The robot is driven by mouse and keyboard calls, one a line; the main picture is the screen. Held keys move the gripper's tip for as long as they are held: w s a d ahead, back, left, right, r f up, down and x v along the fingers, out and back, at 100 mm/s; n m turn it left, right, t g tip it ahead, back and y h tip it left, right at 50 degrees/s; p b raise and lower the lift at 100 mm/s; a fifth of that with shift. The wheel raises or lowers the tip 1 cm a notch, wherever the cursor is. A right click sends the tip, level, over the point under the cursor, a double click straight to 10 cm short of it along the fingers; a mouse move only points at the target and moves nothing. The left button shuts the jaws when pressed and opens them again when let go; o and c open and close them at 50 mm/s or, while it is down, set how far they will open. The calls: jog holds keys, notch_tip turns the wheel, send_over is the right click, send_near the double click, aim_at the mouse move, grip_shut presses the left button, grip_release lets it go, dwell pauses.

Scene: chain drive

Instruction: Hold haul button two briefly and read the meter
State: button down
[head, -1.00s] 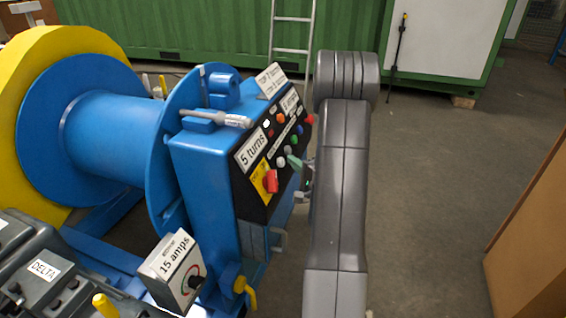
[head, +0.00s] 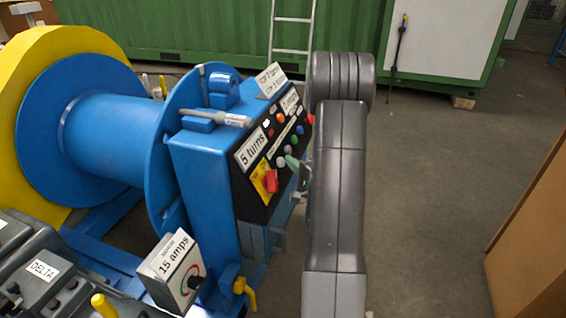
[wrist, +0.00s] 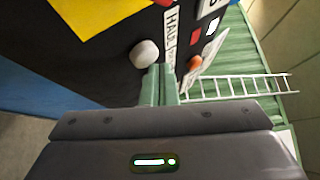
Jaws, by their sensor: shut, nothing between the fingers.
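The blue winch housing (head: 200,175) carries a sloped black panel (head: 248,205) with coloured round buttons, including a green one (head: 294,139) and a blue one (head: 300,130). My gripper (head: 291,163) is shut and empty, its green fingertips at the lower pale buttons (head: 281,162). In the wrist view, the fingertips (wrist: 160,72) are just right of a white round button (wrist: 144,53), beside a strip reading "HAUL" (wrist: 170,38). I cannot tell if they touch a button, or which is number two.
A "5 turns" plate (head: 252,149) and a red switch on yellow (head: 270,181) sit on the panel. A "15 amps" box with a black knob (head: 172,262) stands in front. The blue drum (head: 115,135) is left, a ladder (head: 291,40) behind.

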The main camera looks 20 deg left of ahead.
jog(key=shift+a+f, duration=0.25)
jog(key=shift+a, duration=0.2)
dwell(1.7)
dwell(2.0)
jog(key=shift+d+r, duration=0.45)
jog(key=shift+d, duration=0.4)
jog(key=shift+s+d+r+p, duration=0.1)
jog(key=shift+d+r+p, duration=0.2)
jog(key=shift+d, duration=0.45)
jog(key=shift+w+d+r+p, duration=0.15)
jog(key=shift+d+r, duration=0.3)
jog(key=shift+d, duration=0.3)
jog(key=shift+s+d+r+p, duration=0.15)
jog(key=shift+d+r+p, duration=0.15)
jog(key=shift+d, duration=0.45)
jog(key=shift+d+r+p, duration=0.45)
jog(key=shift+d+p, duration=0.15)
jog(key=shift+d, duration=0.25)
jog(key=shift+d+r+p, duration=0.45)
jog(key=shift+d+p, duration=0.1)
jog(key=shift+d, duration=0.3)
